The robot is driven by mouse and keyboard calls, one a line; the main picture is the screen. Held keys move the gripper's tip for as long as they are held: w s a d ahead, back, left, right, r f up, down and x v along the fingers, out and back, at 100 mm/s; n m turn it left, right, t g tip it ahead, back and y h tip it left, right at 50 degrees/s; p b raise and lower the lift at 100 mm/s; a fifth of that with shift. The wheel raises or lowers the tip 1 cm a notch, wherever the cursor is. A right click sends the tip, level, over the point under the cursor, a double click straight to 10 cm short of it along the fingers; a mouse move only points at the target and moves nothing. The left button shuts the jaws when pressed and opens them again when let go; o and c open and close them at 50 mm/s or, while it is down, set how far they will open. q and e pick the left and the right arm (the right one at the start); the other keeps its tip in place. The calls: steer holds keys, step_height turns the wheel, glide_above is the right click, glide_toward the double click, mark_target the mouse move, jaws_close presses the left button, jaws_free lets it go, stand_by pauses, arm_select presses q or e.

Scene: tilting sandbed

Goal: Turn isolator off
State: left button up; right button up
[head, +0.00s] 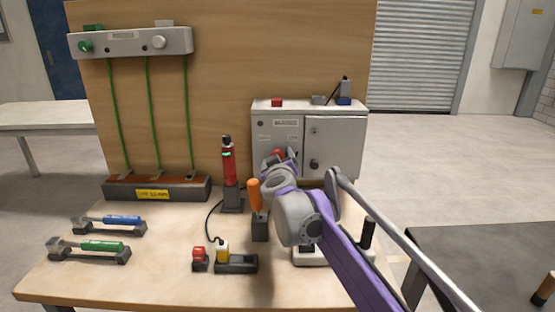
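A grey electrical cabinet (348,146) stands at the back right of the wooden workbench. A red part (278,153) on the left half of its front is mostly hidden behind my gripper; it looks like the isolator's handle, but its position cannot be read. My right gripper (280,160) is at the cabinet's left front, over or against this red part. Its fingers point away from the camera, so I cannot tell how far they are open or whether they touch the red part. My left gripper is not in view.
Close left of my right arm stand an orange-handled tool (255,194) and a red-and-black tester (229,163). A red padlock-like piece (199,256) and a yellow-topped device (222,250) lie in front. Blue (121,219) and green (101,245) handled tools rest at left.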

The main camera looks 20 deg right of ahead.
steer(key=p+v, duration=0.1)
steer(key=v, duration=0.9)
steer(key=shift+s, duration=0.4)
